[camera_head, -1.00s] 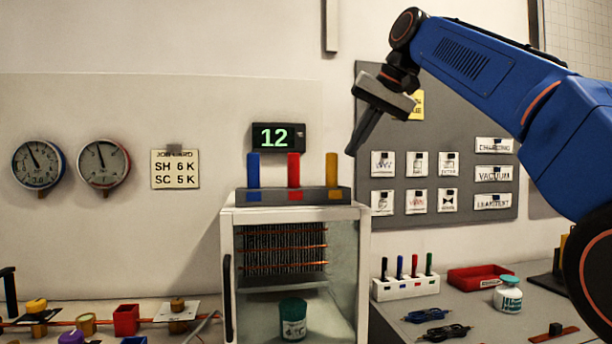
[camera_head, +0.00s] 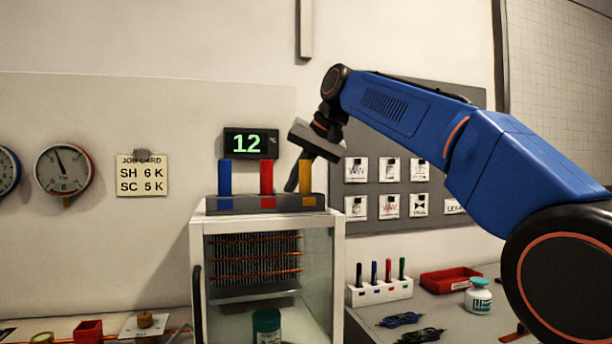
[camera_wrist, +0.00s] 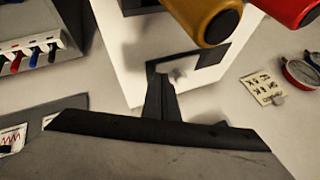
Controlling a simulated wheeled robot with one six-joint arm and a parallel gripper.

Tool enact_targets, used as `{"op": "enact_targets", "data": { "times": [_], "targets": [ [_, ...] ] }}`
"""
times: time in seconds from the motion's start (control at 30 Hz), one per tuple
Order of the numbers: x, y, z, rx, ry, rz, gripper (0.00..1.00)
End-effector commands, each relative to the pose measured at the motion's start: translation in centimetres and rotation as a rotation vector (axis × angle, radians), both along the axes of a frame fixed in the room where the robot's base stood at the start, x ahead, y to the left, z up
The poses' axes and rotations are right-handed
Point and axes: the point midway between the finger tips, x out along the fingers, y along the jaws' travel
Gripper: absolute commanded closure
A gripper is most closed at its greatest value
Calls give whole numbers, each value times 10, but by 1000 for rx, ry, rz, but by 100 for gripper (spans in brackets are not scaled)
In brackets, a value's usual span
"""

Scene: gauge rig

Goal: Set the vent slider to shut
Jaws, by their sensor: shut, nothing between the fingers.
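My gripper (camera_head: 291,184) is shut and empty, tilted downward. In the head view its tips are at the yellow lever (camera_head: 307,178), partly hidden by it; contact cannot be told. The lever stands in a grey block (camera_head: 240,204) on the white cabinet (camera_head: 335,222), beside a red lever (camera_head: 266,177) and a blue lever (camera_head: 225,178). In the wrist view my gripper (camera_wrist: 162,80) points at a dark strip (camera_wrist: 190,62) on the cabinet's white top, perhaps the vent slider. No label shows, so I cannot be sure. The yellow lever (camera_wrist: 205,20) is close beyond.
A display (camera_head: 249,143) reading 12 hangs behind the levers. A job card (camera_head: 142,175) and a gauge (camera_head: 64,171) are left. A pen rack (camera_head: 380,291), red tray (camera_head: 450,279) and white jar (camera_head: 478,297) stand right. A grey label board (camera_head: 395,230) is behind my arm.

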Motion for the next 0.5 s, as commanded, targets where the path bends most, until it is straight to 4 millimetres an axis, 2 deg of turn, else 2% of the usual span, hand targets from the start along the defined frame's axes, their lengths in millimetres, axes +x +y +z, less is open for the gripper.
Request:
{"op": "enact_targets", "data": {
  "times": [0.2, 0.5],
  "targets": [
    [1, 16, 0, 0, 1, 0, 100],
    [1, 17, 0, -1, 0, -1, 100]
  ]
}}
